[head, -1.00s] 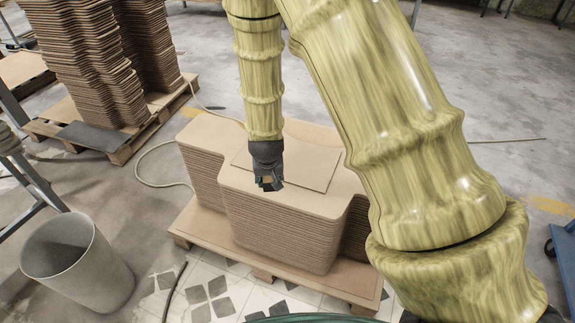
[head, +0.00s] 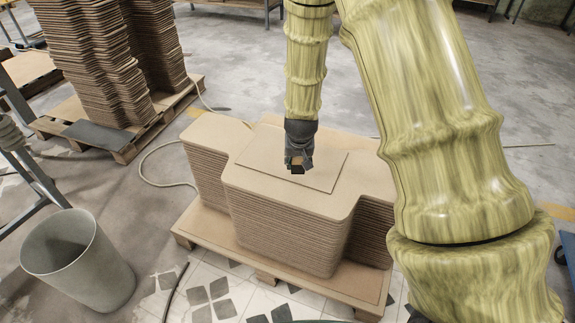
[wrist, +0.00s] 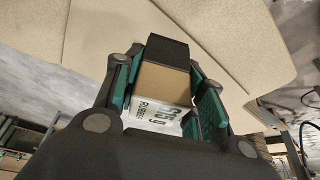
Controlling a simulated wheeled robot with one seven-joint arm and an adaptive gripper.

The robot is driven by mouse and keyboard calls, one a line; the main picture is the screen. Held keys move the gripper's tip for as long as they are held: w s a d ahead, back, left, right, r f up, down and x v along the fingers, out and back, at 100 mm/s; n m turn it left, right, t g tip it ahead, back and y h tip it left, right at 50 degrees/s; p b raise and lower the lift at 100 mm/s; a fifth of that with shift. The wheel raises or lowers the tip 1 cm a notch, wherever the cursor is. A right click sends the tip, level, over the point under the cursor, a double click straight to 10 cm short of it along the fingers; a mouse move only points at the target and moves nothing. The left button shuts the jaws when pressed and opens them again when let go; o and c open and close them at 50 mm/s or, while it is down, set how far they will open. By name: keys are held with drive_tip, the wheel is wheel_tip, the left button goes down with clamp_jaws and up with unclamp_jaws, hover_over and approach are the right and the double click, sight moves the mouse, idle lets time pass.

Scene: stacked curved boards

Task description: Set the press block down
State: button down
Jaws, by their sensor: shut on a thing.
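The press block (wrist: 166,84) shows in the wrist view as a tan block with a dark end and a white printed label. My gripper (wrist: 160,100) is shut on it, with green-padded fingers on both sides. In the head view my gripper (head: 297,165) is over the stack of curved boards (head: 285,228), above a thin loose sheet (head: 318,178) on its top. The block is small and dark there, partly hidden by the fingers. I cannot tell whether it touches the sheet.
The stack stands on a wooden pallet (head: 262,270). A grey bin (head: 78,262) is at the left front. Taller board stacks (head: 95,60) stand on another pallet at the back left. A hose (head: 150,165) lies on the floor. Open floor lies behind the stack.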

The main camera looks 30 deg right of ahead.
drive_tip(key=d, duration=0.2)
drive_tip(key=w+d, duration=0.1)
drive_tip(key=d, duration=0.3)
drive_tip(key=shift+w+d+f, duration=0.2)
drive_tip(key=shift+w+f, duration=0.05)
drive_tip(key=shift+f, duration=0.05)
drive_tip(key=shift+w+d+f, duration=0.1)
drive_tip(key=shift+d+f, duration=0.1)
drive_tip(key=shift+f, duration=0.7)
drive_tip(key=shift+d+f, duration=0.2)
drive_tip(key=shift+f, duration=0.7)
drive_tip(key=c, duration=0.9)
unclamp_jaws()
drive_tip(key=shift+f, duration=0.1)
drive_tip(key=v, duration=1.2)
drive_tip(key=shift+a, duration=0.1)
